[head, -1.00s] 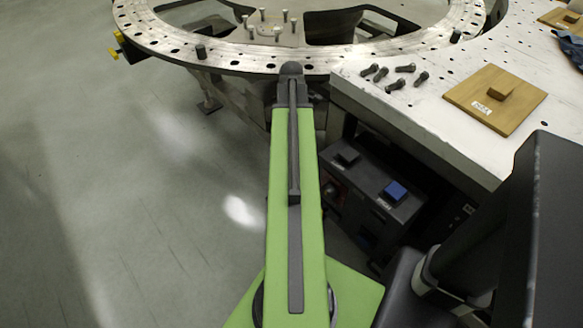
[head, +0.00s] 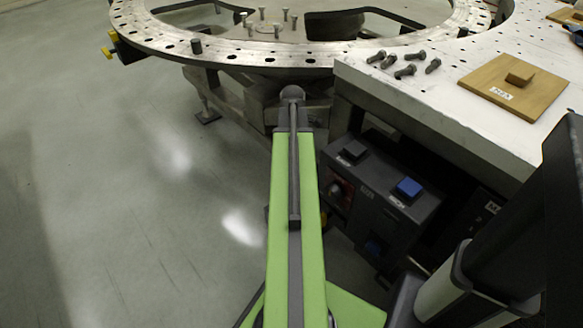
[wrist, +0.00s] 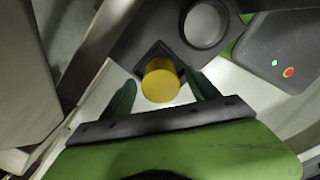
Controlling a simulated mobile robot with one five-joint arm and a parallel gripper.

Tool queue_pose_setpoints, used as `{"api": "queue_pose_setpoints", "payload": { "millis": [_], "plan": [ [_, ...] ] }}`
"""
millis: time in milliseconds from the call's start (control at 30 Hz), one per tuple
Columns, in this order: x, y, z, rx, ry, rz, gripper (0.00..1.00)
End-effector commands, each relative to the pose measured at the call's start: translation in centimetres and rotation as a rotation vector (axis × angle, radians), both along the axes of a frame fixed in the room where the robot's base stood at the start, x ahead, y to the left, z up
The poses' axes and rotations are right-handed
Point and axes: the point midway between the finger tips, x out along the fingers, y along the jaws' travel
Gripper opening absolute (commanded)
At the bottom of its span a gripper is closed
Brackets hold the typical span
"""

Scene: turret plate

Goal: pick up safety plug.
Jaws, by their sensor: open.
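The safety plug, seen as a yellow cylinder (wrist: 161,82), sits at a square dark socket on a dark panel (wrist: 150,45) in the wrist view. My gripper (wrist: 160,93) is open, with one dark green finger to the left of the plug and one to its right. Gaps show between the plug and both fingers, so it is not gripped. In the head view my green arm runs up the middle, and I cannot make out my gripper or this plug there.
A round grey part (wrist: 206,25) is on the panel beside the plug. A grey box with green and red lights (wrist: 272,45) is at the right. In the head view, a control box with a blue button (head: 408,187) stands under the white table (head: 450,115), near the metal ring (head: 240,55).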

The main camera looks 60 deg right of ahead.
Motion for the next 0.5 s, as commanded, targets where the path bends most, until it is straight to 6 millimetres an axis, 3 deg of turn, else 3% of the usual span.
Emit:
{"api": "queue_pose_setpoints", "payload": {
  "millis": [100,500],
  "plan": [
    [-0.02,-0.01,0.2,0.0,0.0,0.0,0.67],
    [-0.05,-0.02,0.2,0.0,0.0,-0.001,0.15]
  ]
}}
